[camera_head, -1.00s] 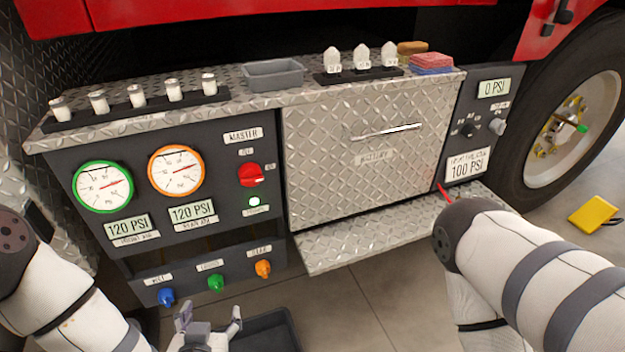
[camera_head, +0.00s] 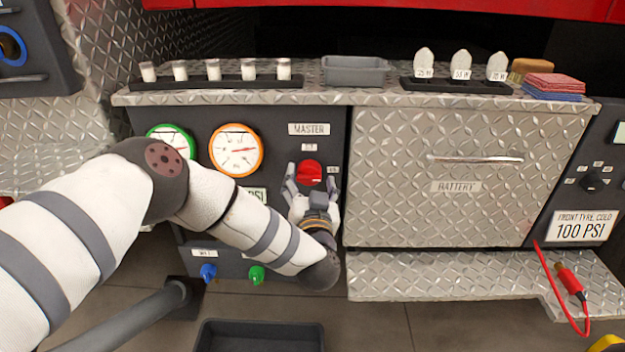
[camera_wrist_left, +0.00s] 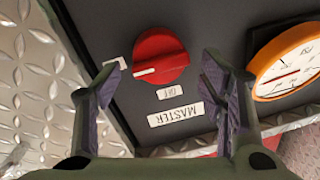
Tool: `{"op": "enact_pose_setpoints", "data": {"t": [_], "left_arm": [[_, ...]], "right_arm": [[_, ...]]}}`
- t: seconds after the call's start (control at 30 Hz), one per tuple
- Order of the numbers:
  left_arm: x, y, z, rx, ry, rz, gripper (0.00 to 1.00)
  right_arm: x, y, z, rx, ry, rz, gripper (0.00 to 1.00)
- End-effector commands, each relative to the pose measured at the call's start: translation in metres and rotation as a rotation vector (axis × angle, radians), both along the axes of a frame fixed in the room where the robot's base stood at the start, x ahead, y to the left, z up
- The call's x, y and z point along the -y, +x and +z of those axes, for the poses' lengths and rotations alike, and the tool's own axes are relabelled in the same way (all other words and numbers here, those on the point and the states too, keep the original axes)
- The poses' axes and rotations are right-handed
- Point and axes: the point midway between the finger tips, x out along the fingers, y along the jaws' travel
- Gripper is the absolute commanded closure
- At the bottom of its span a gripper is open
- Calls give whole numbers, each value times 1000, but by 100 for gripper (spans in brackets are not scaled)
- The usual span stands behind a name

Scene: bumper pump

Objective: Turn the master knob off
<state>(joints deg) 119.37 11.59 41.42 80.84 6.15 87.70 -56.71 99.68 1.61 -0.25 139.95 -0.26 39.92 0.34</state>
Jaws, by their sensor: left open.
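The red master knob (camera_head: 309,172) sits on the dark panel below the MASTER label (camera_head: 309,129). In the left wrist view the knob (camera_wrist_left: 161,56) shows a white pointer line on its face, aimed toward the small label at its left, not at the OFF label (camera_wrist_left: 170,94). My left gripper (camera_head: 311,182) is open in front of the knob. In the left wrist view its fingers (camera_wrist_left: 162,85) stand apart on either side of the knob, with no clear contact. My right gripper is out of view.
Orange (camera_head: 236,150) and green (camera_head: 172,140) ringed gauges sit left of the knob, partly behind my left arm. Blue (camera_head: 208,271) and green (camera_head: 256,274) knobs are below. The battery drawer (camera_head: 440,190) is at the right. A dark tray (camera_head: 260,336) lies on the floor.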

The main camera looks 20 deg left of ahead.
Motion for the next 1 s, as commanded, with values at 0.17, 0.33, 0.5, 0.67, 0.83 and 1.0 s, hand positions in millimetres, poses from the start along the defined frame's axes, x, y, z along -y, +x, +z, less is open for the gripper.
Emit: {"op": "enact_pose_setpoints", "data": {"t": [0.17, 0.33, 0.5, 0.67, 0.83, 1.0], "left_arm": [[-6, 17, -1, -1, 1, -1, 36], [-7, 19, 0, 0, 0, -2, 36], [-7, 19, 0, 0, 0, -2, 54], [-6, 19, 0, -1, 0, -3, 81], [-6, 18, 0, 0, -6, -4, 81], [-5, 18, 0, 13, -50, -6, 81]], "right_arm": [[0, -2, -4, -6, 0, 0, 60], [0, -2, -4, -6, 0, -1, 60], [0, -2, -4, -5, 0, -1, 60], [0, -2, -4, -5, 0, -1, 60], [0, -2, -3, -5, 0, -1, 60], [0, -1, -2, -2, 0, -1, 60]]}}
